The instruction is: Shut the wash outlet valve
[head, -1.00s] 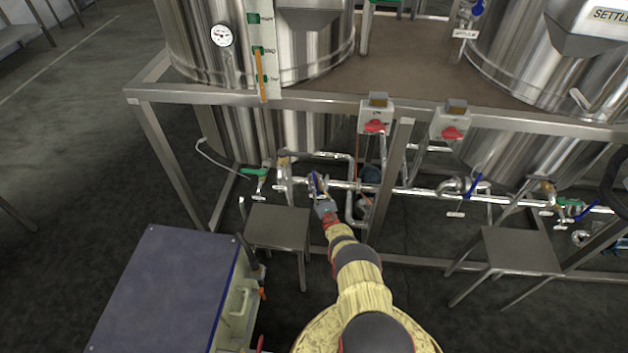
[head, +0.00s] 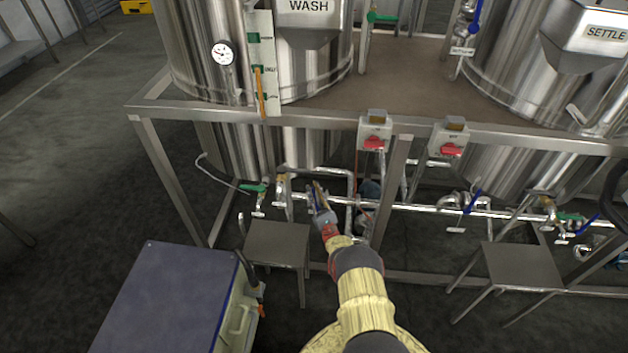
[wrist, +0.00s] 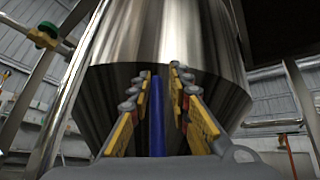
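The wash tank (head: 305,50) stands at the back left on the steel frame, with a WASH label on its hopper. My gripper (head: 317,195) is at the pipework below it. A blue valve lever (wrist: 157,115) stands upright between my fingers in the wrist view. The gripper also shows there (wrist: 161,95), its yellow-padded fingers apart with a gap on each side of the lever. The valve body is hidden by my gripper, and the lever is too small to read clearly in the head view.
A green-handled valve (head: 254,187) sits just left on the same pipework. A small steel stool (head: 277,243) and a blue-topped cabinet (head: 175,300) stand in front at left. Red-knobbed switch boxes (head: 374,135) hang on the frame rail. Another stool (head: 522,265) stands right.

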